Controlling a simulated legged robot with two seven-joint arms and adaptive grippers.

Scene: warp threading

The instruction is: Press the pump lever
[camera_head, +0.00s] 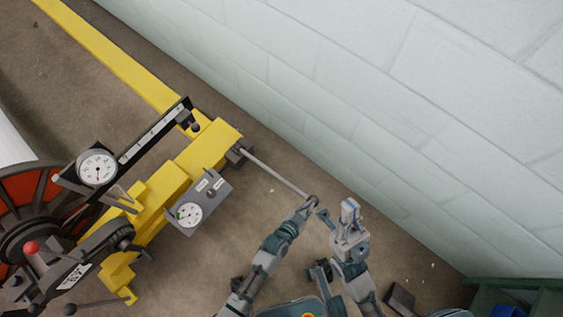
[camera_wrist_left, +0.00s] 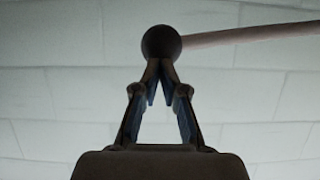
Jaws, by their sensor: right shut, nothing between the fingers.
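The pump lever (camera_head: 275,174) is a long thin grey rod running from the yellow pump frame (camera_head: 213,143) towards the lower right. A dark round knob (camera_head: 313,200) forms its free end. My left gripper (camera_head: 307,209) is at this knob. In the left wrist view the knob (camera_wrist_left: 161,42) sits right at the left fingertips (camera_wrist_left: 157,66), with the rod (camera_wrist_left: 245,34) leading off to the right. The fingers come close together there, but whether they grip the knob or only touch it is unclear. My right gripper (camera_head: 349,208) is shut and empty, just right of the knob.
A grey gauge box (camera_head: 199,200) and a round dial (camera_head: 97,167) stand on the yellow machine to the left. A pale block wall (camera_head: 420,110) runs along the upper right. A green bin edge (camera_head: 520,285) is at the lower right.

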